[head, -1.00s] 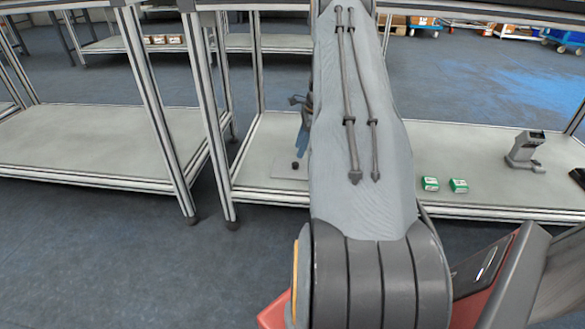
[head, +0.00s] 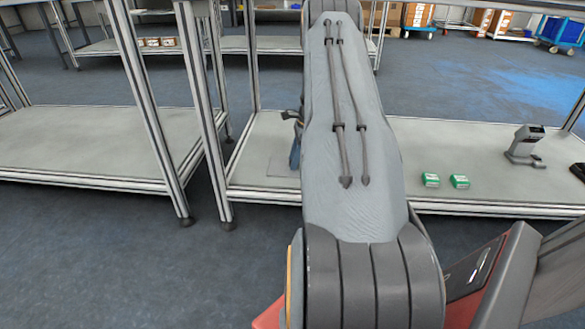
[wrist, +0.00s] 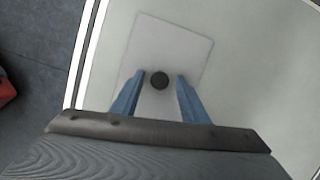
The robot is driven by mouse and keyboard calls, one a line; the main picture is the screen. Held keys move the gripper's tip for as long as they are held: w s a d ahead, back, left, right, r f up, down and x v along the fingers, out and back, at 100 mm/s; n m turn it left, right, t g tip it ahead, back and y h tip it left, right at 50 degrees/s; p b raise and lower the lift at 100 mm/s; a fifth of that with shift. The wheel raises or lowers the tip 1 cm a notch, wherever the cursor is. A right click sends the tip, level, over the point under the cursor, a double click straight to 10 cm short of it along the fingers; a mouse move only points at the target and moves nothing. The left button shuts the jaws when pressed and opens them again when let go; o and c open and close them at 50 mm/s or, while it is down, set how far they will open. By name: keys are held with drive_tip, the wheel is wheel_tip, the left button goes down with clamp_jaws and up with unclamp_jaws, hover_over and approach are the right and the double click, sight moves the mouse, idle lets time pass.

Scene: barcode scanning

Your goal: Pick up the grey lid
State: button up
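The grey lid (wrist: 178,42) is a flat, light rectangular plate with a round black knob (wrist: 159,80). It lies on the pale shelf in the wrist view. My gripper (wrist: 160,76) is open, with one blue finger to the left of the knob and one to the right. Gaps show between the knob and both fingers; the height of the fingertips above the plate is hard to tell. In the head view, my arm hides most of the gripper and the knob; one blue finger (head: 295,152) shows at its left.
Two small green-and-white boxes (head: 431,180) (head: 460,182) and a grey scanner on a stand (head: 525,146) are on the shelf (head: 440,145) to the right. Metal posts stand at the shelf's left end (head: 212,120). A dark object sits at the right picture edge.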

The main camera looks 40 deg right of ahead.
clamp_jaws()
drive_tip(key=shift+r, duration=0.15)
